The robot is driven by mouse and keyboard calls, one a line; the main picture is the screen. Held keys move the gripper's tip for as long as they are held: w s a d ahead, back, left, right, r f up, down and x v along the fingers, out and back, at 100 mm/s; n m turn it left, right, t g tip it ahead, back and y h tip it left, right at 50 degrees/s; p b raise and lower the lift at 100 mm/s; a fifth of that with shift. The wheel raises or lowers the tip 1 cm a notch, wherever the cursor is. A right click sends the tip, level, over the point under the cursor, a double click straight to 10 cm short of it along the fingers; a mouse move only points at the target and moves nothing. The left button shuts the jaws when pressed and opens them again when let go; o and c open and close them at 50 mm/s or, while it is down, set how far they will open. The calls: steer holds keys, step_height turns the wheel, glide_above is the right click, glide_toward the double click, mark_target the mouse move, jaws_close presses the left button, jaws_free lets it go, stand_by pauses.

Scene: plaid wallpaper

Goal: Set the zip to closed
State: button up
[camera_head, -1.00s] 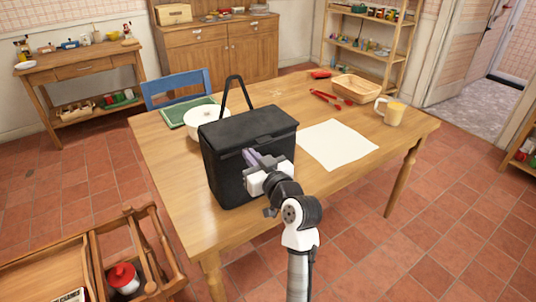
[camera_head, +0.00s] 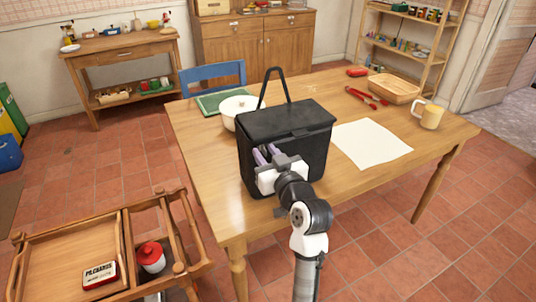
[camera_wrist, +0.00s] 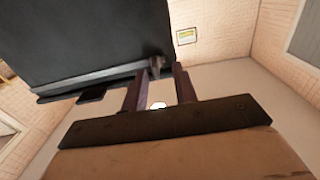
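A black cooler bag (camera_head: 308,128) stands upright on the wooden table, its lid down and its handle (camera_head: 270,85) raised. The zip runs under the lid rim, but it is too small to tell how far it is drawn. My gripper (camera_head: 264,151) is at the upper left of the bag's front, just below the lid rim. In the wrist view the two fingers (camera_wrist: 158,80) stand apart. A small dark piece (camera_wrist: 157,67), perhaps the zip pull, shows at the fingertips; I cannot tell whether they touch it. A dark tab (camera_wrist: 92,96) hangs from the rim.
A white bowl (camera_head: 229,112) and green mat (camera_head: 210,103) are behind the bag. White paper (camera_head: 372,143), a mug (camera_head: 430,117), a basket (camera_head: 394,88) and red tongs (camera_head: 367,97) lie to its right. A wooden trolley (camera_head: 125,225) stands at front left.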

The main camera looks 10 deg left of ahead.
steer(key=shift+d, duration=0.1)
steer(key=shift+s+d, duration=0.15)
steer(key=p+v, duration=0.4)
steer(key=v, duration=0.9)
steer(key=shift+s, duration=0.15)
stand_by(0.3)
